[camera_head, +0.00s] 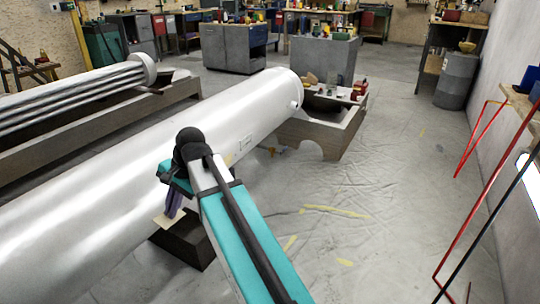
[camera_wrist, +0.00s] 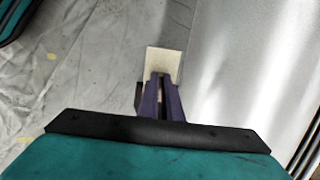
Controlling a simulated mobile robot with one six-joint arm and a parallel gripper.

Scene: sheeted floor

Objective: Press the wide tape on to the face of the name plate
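The wide tape is a cream, flat, roughly square piece (camera_wrist: 164,59) at the tips of my gripper (camera_wrist: 161,78) in the wrist view. The purple fingers are close together on its near edge. In the head view the tape (camera_head: 167,221) shows as a pale patch below my gripper (camera_head: 174,207), close to the side of the big white cylinder (camera_head: 120,160). I cannot tell whether it touches the cylinder. A small pale plate with faint marks (camera_head: 245,142), likely the name plate, is on the cylinder's side, right of my wrist. Its lettering is too small to read.
A dark block (camera_head: 182,246) stands on the floor under my gripper. A grey cradle (camera_head: 325,133) bears the cylinder's far end. Wrinkled sheeting with yellow strips covers the floor at right. Red rails (camera_head: 487,180) stand by the right wall. Benches stand behind.

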